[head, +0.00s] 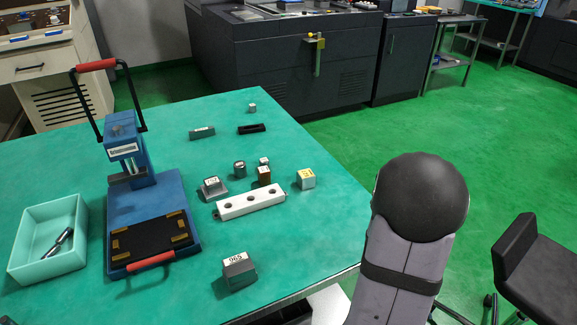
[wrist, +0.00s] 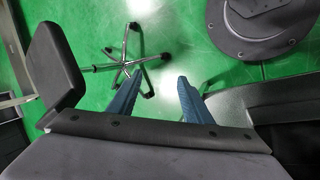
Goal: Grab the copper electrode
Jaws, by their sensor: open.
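The copper electrode (head: 264,177), a small brown block, stands on the green table in the head view, with a small pale labelled block behind it. It stands just behind a white bar with holes (head: 250,202). My gripper (wrist: 158,80) shows in the wrist view as two blue fingers, apart and empty, above the green floor. The gripper is hidden in the head view, where my arm rises at the right, away from the electrode. The electrode is not in the wrist view.
Close to the electrode are a dark cylinder (head: 239,169), a grey block (head: 213,188) and a yellowish cube (head: 306,179). A blue press (head: 178,206) and a mint tray (head: 22,243) stand left. A grey block (head: 238,270) sits near the front. A chair (wrist: 54,65) is below.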

